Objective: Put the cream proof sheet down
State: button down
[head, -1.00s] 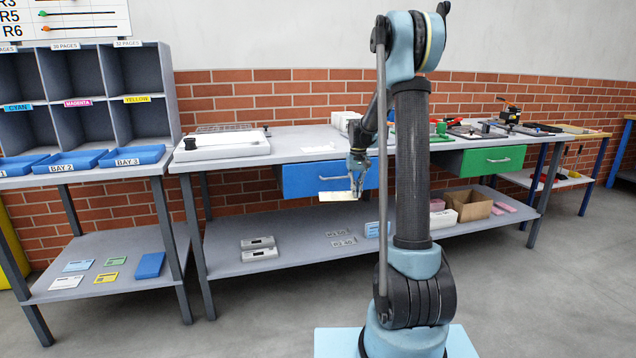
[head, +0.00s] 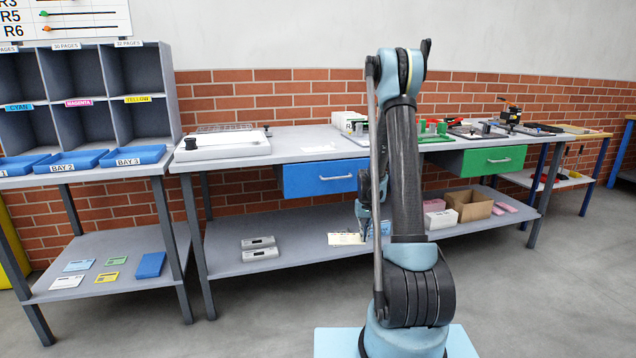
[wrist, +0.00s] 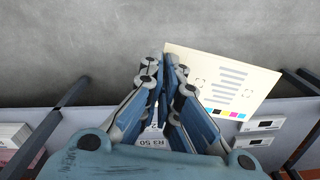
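The cream proof sheet (head: 345,239) hangs from my gripper (head: 362,218) at about the height of the lower shelf (head: 285,262) of the long table. In the wrist view the sheet (wrist: 225,85) shows printed lines and a colour strip. My gripper's fingers (wrist: 166,62) are shut on its edge, and the sheet extends to their right. It looks apart from the shelf, but the exact gap is hard to tell. In the head view my arm hides part of the gripper.
Two small grey-white devices (head: 259,247) stand on the lower shelf at left. A white box (head: 440,219) and an open cardboard box (head: 469,206) stand at right. The blue drawer (head: 320,178) and tabletop (head: 300,145) are above.

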jog(key=shift+s+f, duration=0.25)
jog(key=shift+f, duration=0.35)
jog(key=shift+a, duration=0.1)
dwell(0.5)
jog(key=shift+a, duration=0.45)
jog(key=shift+s+a, duration=0.1)
